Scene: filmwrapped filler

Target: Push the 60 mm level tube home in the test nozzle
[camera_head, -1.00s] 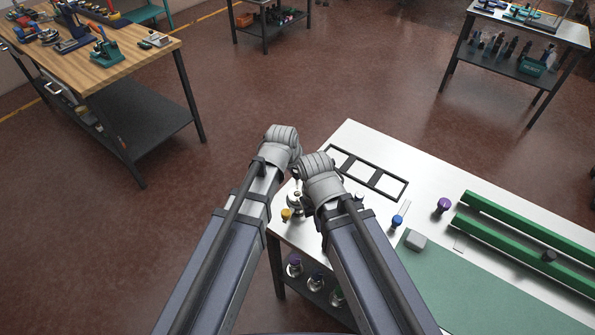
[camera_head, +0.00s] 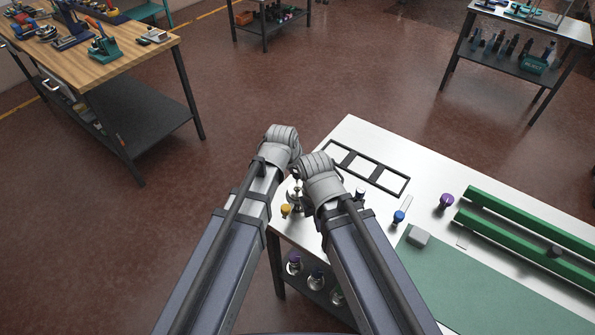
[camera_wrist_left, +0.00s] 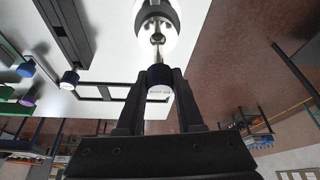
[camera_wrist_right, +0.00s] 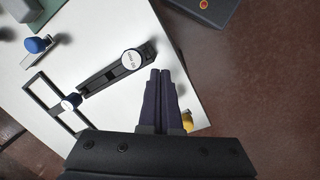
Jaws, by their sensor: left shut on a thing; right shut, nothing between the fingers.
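My left gripper (camera_wrist_left: 155,78) is shut on the dark blue cap of a level tube (camera_wrist_left: 159,88), with a white end whose label is too small to read. A thin metal stem runs from this cap to the shiny test nozzle (camera_wrist_left: 154,18); its depth inside is hidden. In the head view the nozzle (camera_head: 294,196) is partly behind my wrists. My right gripper (camera_wrist_right: 160,73) is shut and empty. A white disc marked 60 mm (camera_wrist_right: 133,61) shows left of its fingertips, over a dark bar; I cannot tell whether it is the held cap.
A flat black frame (camera_head: 396,183) lies on the white table (camera_head: 440,170). A dark cap (camera_wrist_right: 70,102), a blue knob (camera_head: 399,217), a purple knob (camera_head: 446,201), a grey block (camera_head: 419,237) and green rails (camera_head: 520,218) stand around. A yellow knob (camera_head: 286,210) is near the table's edge.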

